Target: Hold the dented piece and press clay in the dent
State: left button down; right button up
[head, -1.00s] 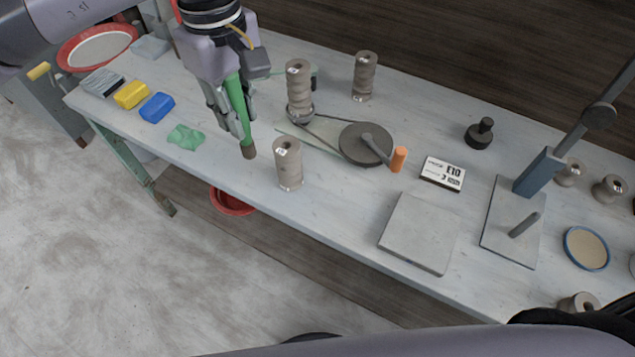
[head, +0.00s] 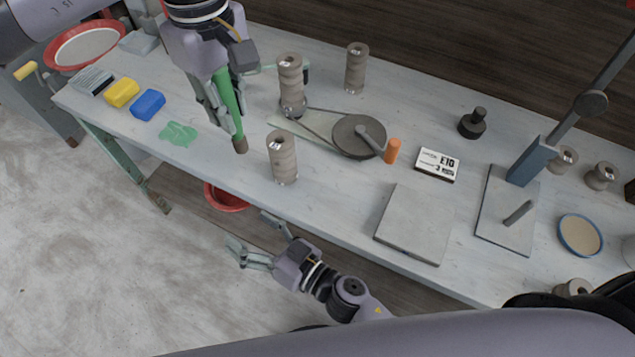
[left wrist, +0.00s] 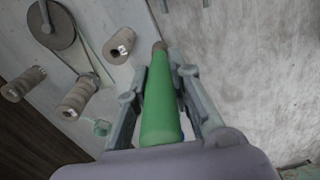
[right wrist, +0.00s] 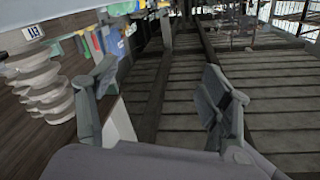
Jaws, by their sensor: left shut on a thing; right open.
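My left gripper (head: 224,112) is shut on a green tapered tool (head: 229,92) with a brown tip, held tip-down above the table. The tool also shows between the fingers in the left wrist view (left wrist: 160,110). Tall ribbed grey-brown pieces stand on the table: a front one (head: 283,163) just right of the tool's tip, one behind it (head: 290,75), and one at the back (head: 356,70). I cannot tell which piece is dented. A flat green lump (head: 178,134) lies left of the tool. My right gripper (head: 254,240) is open and empty, in front of the table's edge.
A grey wheel with a crank (head: 350,136), an orange cylinder (head: 392,151) and a white box (head: 437,165) are mid-table. A grey slab (head: 410,228) and a lever press (head: 490,215) stand right. Yellow (head: 122,93) and blue blocks (head: 148,104) lie left. A red bowl (head: 225,198) sits below the table edge.

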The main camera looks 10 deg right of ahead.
aim_at(290, 158)
jog(key=w+d+r+n+t+h, duration=0.1)
jog(key=w+d+r+h, duration=0.15)
jog(key=d, duration=0.45)
jog(key=w+d+r+n+t+h, duration=0.1)
jog(key=w+d+t, duration=0.1)
jog(key=w+d, duration=0.35)
jog(key=shift+m, duration=0.3)
jog(key=x, duration=1)
jog(key=shift+w+d, duration=0.2)
jog(key=shift+d, duration=0.05)
grip_shut()
